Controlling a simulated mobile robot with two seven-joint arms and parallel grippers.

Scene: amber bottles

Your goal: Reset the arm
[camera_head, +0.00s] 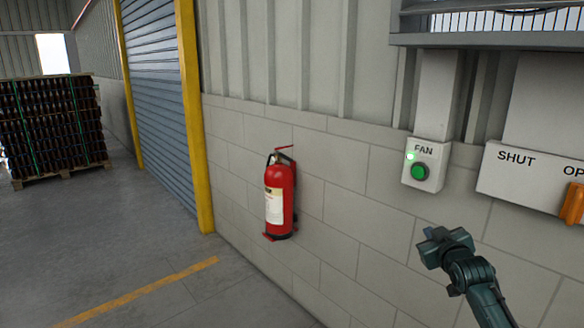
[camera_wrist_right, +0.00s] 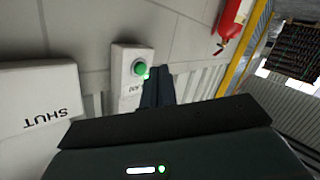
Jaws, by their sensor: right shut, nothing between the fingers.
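My right gripper (camera_head: 433,247) is in the lower right of the head view, below the white FAN box (camera_head: 436,165) and apart from the wall. In the right wrist view its fingers (camera_wrist_right: 156,86) are together and empty, and point toward the wall beside the box. The box carries a round green button (camera_head: 420,172) and a small lit green lamp (camera_head: 410,156). The button also shows in the right wrist view (camera_wrist_right: 140,68). My left gripper is in neither view.
A white SHUT panel (camera_head: 520,170) with an orange lever (camera_head: 572,203) is at the right. A red fire extinguisher (camera_head: 280,195) hangs on the block wall. A pallet of dark bottles (camera_head: 50,130) stands far left. The floor between is clear.

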